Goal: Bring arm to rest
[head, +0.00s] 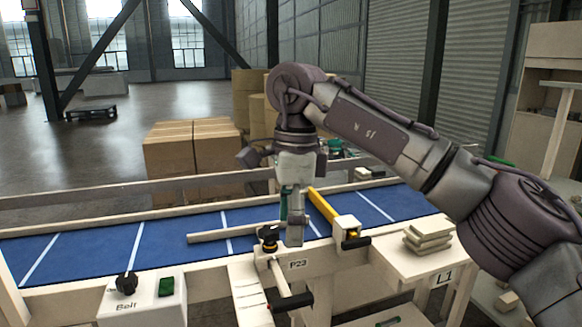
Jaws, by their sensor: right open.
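My right arm comes in from the right and bends down at the wrist. Its gripper (294,222) points straight down over the near edge of the blue belt (180,233), just behind the post labelled P23 (297,264). The fingers overlap in this view, so the gap between them is hard to see; the gripper is open, and I see nothing held in it. Whether the fingertips touch anything below cannot be told. My left gripper is not in view.
A yellow bar (323,206) lies across the belt right beside the gripper. A black knob (269,236) and a black-gripped handle (291,302) stand close in front. Stacked pale blocks (428,236) lie on the L1 shelf. A Bell box (143,306) is at front left. Cartons (190,150) stand behind.

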